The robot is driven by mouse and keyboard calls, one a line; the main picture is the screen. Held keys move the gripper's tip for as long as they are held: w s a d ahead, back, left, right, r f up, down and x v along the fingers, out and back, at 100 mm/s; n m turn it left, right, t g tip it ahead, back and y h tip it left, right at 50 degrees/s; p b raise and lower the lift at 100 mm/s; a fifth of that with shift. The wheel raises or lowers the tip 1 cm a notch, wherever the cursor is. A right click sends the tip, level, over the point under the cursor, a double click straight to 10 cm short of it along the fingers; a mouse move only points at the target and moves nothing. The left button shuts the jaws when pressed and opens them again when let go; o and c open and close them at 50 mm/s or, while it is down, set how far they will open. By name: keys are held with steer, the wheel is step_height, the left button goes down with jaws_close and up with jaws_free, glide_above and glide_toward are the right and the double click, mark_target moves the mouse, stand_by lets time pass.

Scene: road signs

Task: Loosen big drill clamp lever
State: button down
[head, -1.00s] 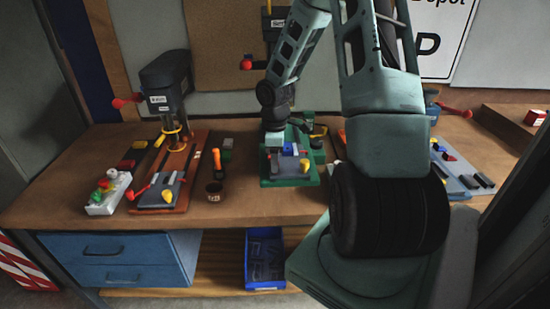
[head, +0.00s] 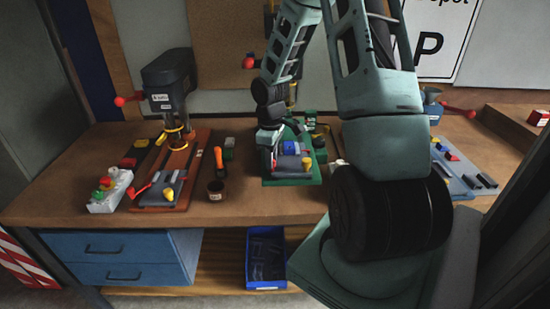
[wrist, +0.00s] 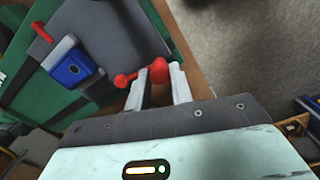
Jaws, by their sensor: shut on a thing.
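The middle drill stands on a green base (head: 295,183) with a grey clamp (head: 290,165) on it. In the wrist view the grey clamp (wrist: 110,40) has a blue block (wrist: 70,68) beside it. My gripper (wrist: 160,78) is shut on the clamp's red lever (wrist: 158,68), whose knob lies between the fingertips. A second red ball of the lever shows just left of the fingers. In the head view my gripper (head: 273,158) is low at the clamp's left side, and the lever there is mostly hidden.
An orange-based drill (head: 172,75) with its own clamp and a small tray (head: 108,190) of coloured parts stand to the left. A blue base (head: 458,170) is on the right.

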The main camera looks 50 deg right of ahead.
steer(key=shift+w+a+m, duration=0.35)
steer(key=shift+w+m, duration=0.3)
steer(key=shift+m, duration=0.55)
steer(key=shift+w+a+m+b, duration=0.15)
steer(key=shift+w+m+b, duration=0.5)
steer(key=shift+m, duration=0.65)
steer(key=shift+w, duration=0.15)
steer(key=c, duration=1.2)
jaws_free()
steer(key=shift+r, duration=0.1)
step_height(320, 180, up, 17)
steer(key=b, duration=0.3)
steer(key=shift+r, duration=0.15)
steer(key=shift+a, duration=0.15)
